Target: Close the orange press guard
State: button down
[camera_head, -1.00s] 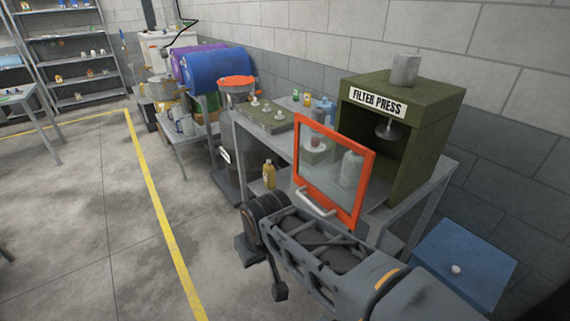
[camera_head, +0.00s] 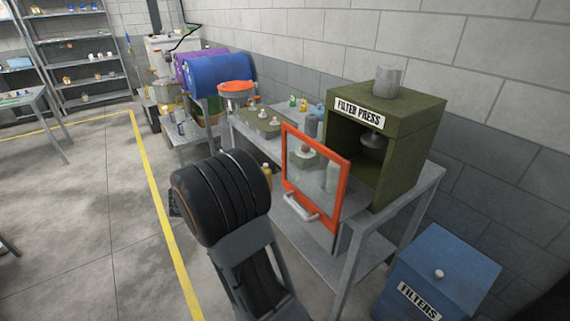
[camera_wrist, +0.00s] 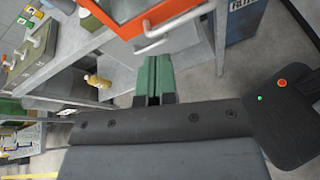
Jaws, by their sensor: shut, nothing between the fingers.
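The orange press guard (camera_head: 345,186) is an orange frame around a clear panel. In the head view it stands swung out to the front left of the green filter press (camera_head: 408,170), leaving the press's dark opening uncovered. Its pale handle (camera_head: 300,207) sits low on the frame. In the wrist view the guard's orange edge (camera_wrist: 185,22) and the handle (camera_wrist: 160,42) lie just beyond my gripper (camera_wrist: 155,62). My green fingers are together and empty, close to the handle; I cannot tell whether they touch it. My gripper is hidden in the head view.
The press stands on a grey metal table (camera_head: 425,185). A blue filters bin (camera_head: 440,265) is at the right, below the table. A yellow bottle (camera_wrist: 97,81) is left of my fingers. Open floor (camera_head: 95,220) lies to the left.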

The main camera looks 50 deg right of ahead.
jog(key=w+d+n+h, duration=0.3)
jog(key=d, duration=0.1)
jog(key=h+p, duration=0.1)
jog(key=p, duration=0.4)
send_near(292, 165)
jog(key=shift+n, duration=0.4)
jog(key=x, duration=0.7)
jog(key=shift+d, duration=0.3)
